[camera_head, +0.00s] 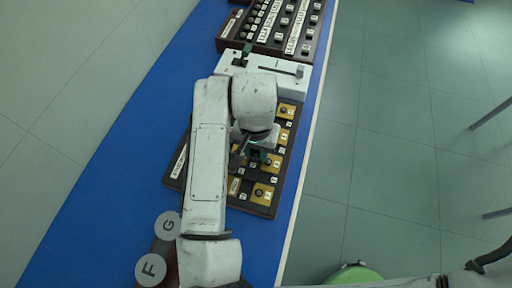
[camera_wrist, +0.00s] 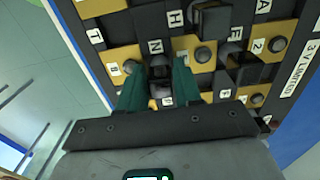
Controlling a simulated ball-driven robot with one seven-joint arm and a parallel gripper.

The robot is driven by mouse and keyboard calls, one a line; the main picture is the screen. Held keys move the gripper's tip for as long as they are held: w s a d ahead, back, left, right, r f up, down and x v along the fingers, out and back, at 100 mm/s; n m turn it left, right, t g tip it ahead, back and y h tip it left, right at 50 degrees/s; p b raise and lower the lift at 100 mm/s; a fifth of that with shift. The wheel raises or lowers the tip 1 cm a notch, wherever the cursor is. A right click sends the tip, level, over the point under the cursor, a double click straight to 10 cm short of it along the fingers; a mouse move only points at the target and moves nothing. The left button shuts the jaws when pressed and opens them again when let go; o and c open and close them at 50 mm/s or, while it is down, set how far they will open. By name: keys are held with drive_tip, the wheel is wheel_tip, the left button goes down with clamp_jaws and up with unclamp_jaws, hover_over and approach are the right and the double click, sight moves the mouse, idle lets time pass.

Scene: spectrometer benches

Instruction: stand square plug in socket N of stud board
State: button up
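The stud board (camera_head: 175,172) lies on the blue bench, dark with gold plates, round studs and lettered labels. My gripper (camera_head: 252,152) is low over it, partly hidden by my arm. In the wrist view the two green fingers of my gripper (camera_wrist: 159,75) point at the board just below the N label (camera_wrist: 155,46). A dark squarish shape (camera_wrist: 160,70) shows between the fingertips. I cannot tell whether it is the square plug or the socket, or whether the fingers touch it. A taller dark block (camera_wrist: 212,20) stands on the board near the H label (camera_wrist: 175,17).
A white slider unit (camera_head: 300,78) stands just beyond the board, and a brown panel of labelled keys (camera_head: 283,25) behind it. Round discs marked F (camera_head: 150,270) and G (camera_head: 167,226) are at the near end. Open floor lies right of the bench.

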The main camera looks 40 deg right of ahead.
drive_tip(key=o, duration=0.4)
drive_tip(key=shift+c, duration=0.2)
wheel_tip(320, 180, up, 12)
drive_tip(key=shift+r, duration=0.2)
idle(0.3)
